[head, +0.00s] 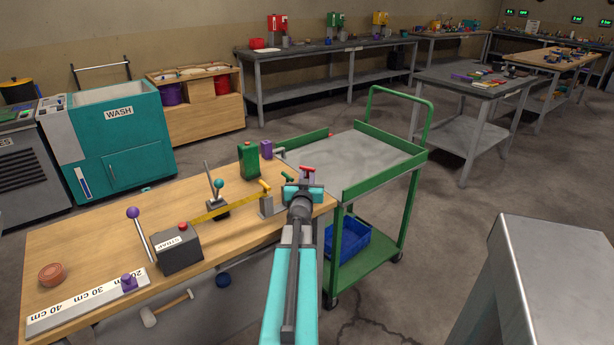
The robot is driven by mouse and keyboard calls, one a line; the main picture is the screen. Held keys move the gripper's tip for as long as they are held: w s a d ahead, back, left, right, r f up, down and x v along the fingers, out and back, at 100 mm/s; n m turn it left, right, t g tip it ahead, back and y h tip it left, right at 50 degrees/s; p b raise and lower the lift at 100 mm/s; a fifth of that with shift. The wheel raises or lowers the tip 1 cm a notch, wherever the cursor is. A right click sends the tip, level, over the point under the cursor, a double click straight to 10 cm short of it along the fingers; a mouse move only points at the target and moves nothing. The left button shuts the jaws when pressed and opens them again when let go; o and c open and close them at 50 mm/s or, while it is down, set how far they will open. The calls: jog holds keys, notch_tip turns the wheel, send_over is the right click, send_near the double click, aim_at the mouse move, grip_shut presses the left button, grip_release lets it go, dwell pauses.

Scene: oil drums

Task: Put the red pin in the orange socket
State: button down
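The red pin (307,169) has a T-shaped top and shows just above my gripper (303,188) at the far right end of the wooden bench. Its lower part is hidden behind the gripper. A green pin (288,178) and a yellow pin (265,186) stand in line to its left; the yellow one is on a grey block (267,205). My teal gripper points away from the camera, and whether its fingers are open or touch the red pin cannot be told. I cannot make out an orange socket. A green block (249,162) and a purple block (266,149) stand behind the pins.
The wooden bench (90,235) also holds a dark box with a red button (180,250), levers (216,185) and a ruler (85,303). A green cart (375,160) with an almost bare top adjoins the bench's right end. A grey metal block (540,270) stands at right.

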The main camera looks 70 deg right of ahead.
jog(key=shift+r+p, duration=1.1)
dwell(0.6)
jog(key=shift+r+p, duration=3.65)
jog(key=shift+r, duration=0.05)
notch_tip(320, 180, up, 13)
jog(key=p, duration=1.2)
jog(key=shift+p, duration=0.4)
